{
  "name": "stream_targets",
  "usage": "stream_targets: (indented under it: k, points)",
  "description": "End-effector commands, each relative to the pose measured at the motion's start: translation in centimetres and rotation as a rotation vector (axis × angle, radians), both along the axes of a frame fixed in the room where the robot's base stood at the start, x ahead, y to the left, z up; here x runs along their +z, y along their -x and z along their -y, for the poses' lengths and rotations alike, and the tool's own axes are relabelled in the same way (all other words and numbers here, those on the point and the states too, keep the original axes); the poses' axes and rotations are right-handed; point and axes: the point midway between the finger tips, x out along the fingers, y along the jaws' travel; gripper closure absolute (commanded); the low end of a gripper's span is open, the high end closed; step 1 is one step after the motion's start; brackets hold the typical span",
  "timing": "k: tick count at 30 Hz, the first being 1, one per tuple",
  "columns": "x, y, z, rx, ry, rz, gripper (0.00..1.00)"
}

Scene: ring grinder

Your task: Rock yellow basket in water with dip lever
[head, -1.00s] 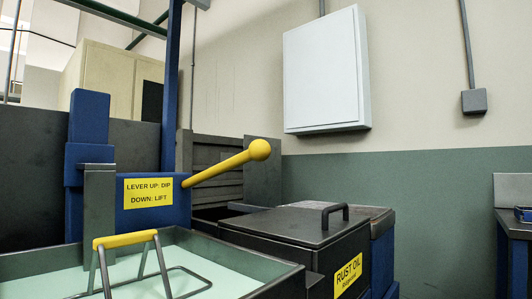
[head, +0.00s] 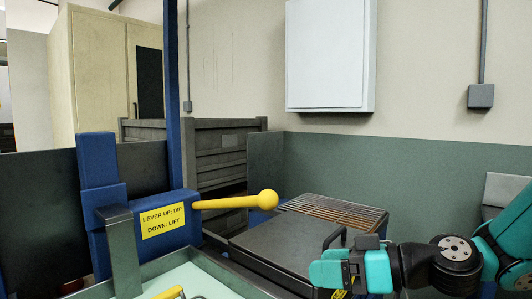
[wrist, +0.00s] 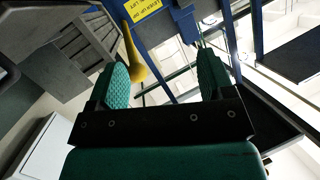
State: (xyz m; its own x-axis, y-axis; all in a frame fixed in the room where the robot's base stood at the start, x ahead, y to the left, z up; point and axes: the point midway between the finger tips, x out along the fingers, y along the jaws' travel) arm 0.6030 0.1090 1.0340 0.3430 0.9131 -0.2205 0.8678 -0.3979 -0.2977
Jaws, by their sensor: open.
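The yellow dip lever (head: 228,202) sticks out to the right from its blue post, nearly level in the head view, with a ball at its end. It shows in the wrist view (wrist: 136,60) beyond my left-hand fingertip. A label (head: 163,220) on the post reads "LEVER UP: DIP, DOWN: LIFT". Only a bit of the yellow basket handle (head: 170,293) shows at the bottom edge; the rest of the basket is out of view. My gripper (head: 330,272) is open and empty, low and to the right of the lever ball, apart from it. Its two fingers fill the wrist view's middle (wrist: 164,76).
The water tank (head: 240,284) is at the bottom. A dark lidded box with a handle (head: 285,242) stands behind my gripper, with a slatted grate (head: 335,210) beyond. A tall blue upright (head: 171,100) rises behind the lever post. A white wall cabinet (head: 327,55) hangs behind.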

Motion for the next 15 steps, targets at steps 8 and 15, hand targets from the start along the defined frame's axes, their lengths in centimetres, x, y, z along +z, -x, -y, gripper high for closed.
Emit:
stream_targets:
  k: [8, 15]
  points:
    - [5.9, -5.7, 3.6, -0.199, -0.164, 0.128, 0.25]
    - [6.3, -6.9, 2.9, -0.218, -0.179, 0.142, 0.25]
